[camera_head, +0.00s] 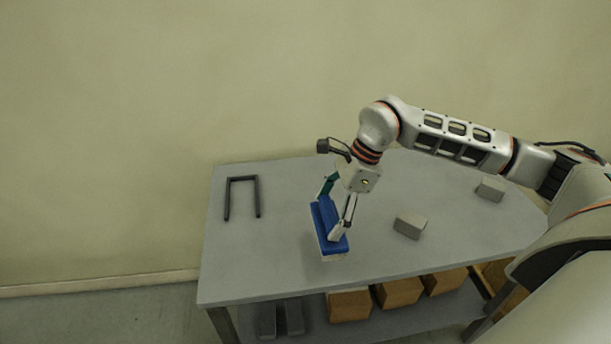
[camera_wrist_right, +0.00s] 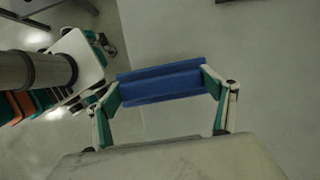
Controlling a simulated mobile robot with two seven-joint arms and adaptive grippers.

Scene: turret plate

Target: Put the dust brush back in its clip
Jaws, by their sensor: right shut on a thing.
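The dust brush (camera_head: 325,224) is a blue block with a pale underside, over the middle of the table in the head view. My right gripper (camera_head: 337,210) is shut on it, one finger at each end. In the right wrist view the blue brush (camera_wrist_right: 162,83) spans the gap between the two fingertips of my right gripper (camera_wrist_right: 164,88). I cannot tell whether its underside touches the table. A dark U-shaped piece (camera_head: 242,180) lies at the table's left; I cannot tell whether it is the clip. My left gripper is not in view.
The grey table (camera_head: 245,270) has a grey block (camera_head: 410,226) right of the brush and another grey block (camera_head: 489,189) near its right edge. Several brown boxes (camera_head: 398,292) and dark bars (camera_head: 293,317) sit underneath. The tabletop between the U-shaped piece and the brush is clear.

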